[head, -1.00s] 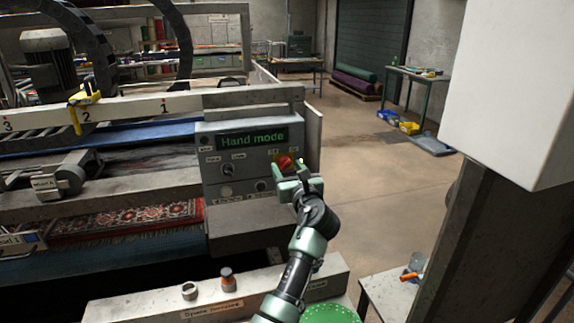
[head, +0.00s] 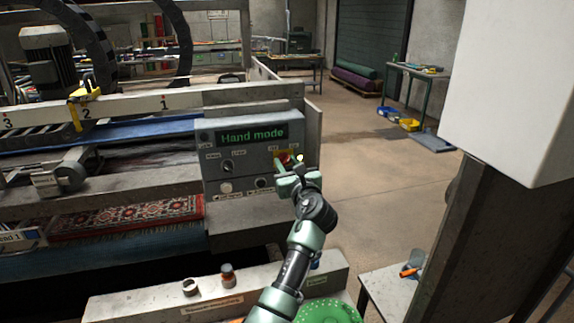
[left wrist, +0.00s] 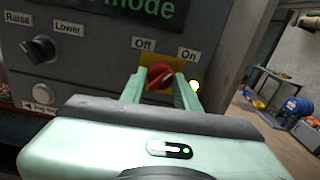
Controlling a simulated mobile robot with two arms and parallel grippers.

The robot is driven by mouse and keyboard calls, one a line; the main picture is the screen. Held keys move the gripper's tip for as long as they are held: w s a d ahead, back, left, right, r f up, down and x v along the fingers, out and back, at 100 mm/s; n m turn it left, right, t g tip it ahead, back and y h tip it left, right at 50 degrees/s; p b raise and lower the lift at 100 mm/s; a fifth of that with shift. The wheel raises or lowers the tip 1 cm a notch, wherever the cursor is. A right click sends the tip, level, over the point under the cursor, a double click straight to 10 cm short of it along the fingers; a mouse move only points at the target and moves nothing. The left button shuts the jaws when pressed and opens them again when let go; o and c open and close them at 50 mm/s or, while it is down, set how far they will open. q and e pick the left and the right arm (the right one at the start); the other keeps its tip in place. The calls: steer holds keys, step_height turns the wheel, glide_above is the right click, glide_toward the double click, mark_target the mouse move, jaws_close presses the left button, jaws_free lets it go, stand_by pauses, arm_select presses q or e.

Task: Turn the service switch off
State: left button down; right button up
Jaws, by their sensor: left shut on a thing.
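The service switch is a red rotary knob (left wrist: 160,77) on a yellow plate, with "Off" at its upper left and "On" at its upper right in the left wrist view. It also shows in the head view (head: 284,157), partly behind my gripper. My left gripper (left wrist: 164,80) has its green fingers on both sides of the knob and is shut on it. The knob's pointer direction is hard to make out. The grey control panel (head: 212,166) has a display (head: 252,136) reading "Hand mode". My right gripper is not in view.
A black Raise/Lower knob (left wrist: 39,49) is on the panel's left. A white box (head: 510,80) blocks the upper right. The floor (head: 370,175) right of the panel is open.

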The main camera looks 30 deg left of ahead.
arm_select(q)
steer(key=n+b, duration=0.1)
steer(key=n, duration=0.3)
steer(key=n+b, duration=0.1)
steer(key=n, duration=0.2)
steer(key=shift+w+f+n, duration=0.1)
steer(key=shift+n, duration=0.2)
steer(key=n+b, duration=0.3)
steer(key=n, duration=0.1)
steer(key=shift+n+b, duration=0.95)
steer(key=shift+n, duration=1.05)
steer(key=c, duration=1)
jaws_free()
steer(key=shift+c, duration=0.2)
steer(key=shift+d, duration=0.1)
